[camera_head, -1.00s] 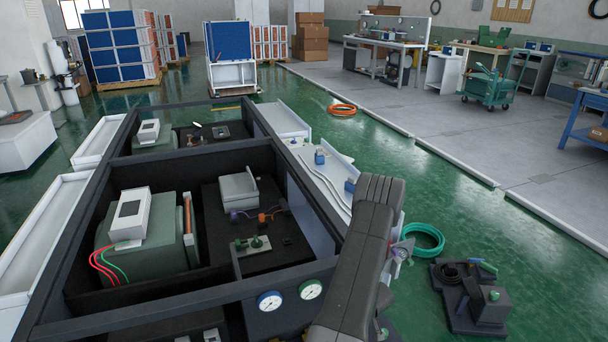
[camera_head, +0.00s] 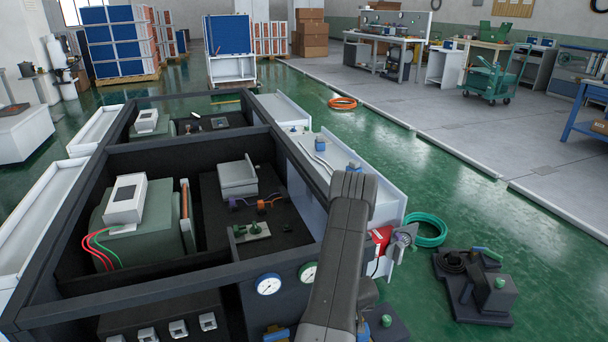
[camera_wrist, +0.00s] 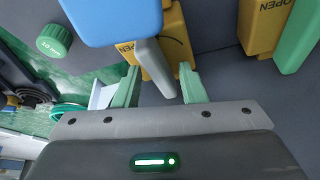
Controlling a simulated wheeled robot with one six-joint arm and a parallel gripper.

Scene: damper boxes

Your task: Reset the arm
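In the wrist view my gripper (camera_wrist: 160,72) has its two green fingers wide apart, with nothing held between them. Beyond the fingers are a blue block with a grey bar (camera_wrist: 152,68) and yellow tags marked OPEN (camera_wrist: 158,62). A green round cap (camera_wrist: 54,40) is at the upper left. In the head view my dark grey arm rises from the bottom centre beside the large black-framed box (camera_head: 120,152). The gripper's fingers cannot be made out there.
Two gauges (camera_head: 268,284) sit on the box's front edge close to my arm. A red panel (camera_head: 380,240) is right of the arm. A green hose coil (camera_head: 427,230) and a dark device (camera_head: 480,290) lie on the floor. Green floor farther right is clear.

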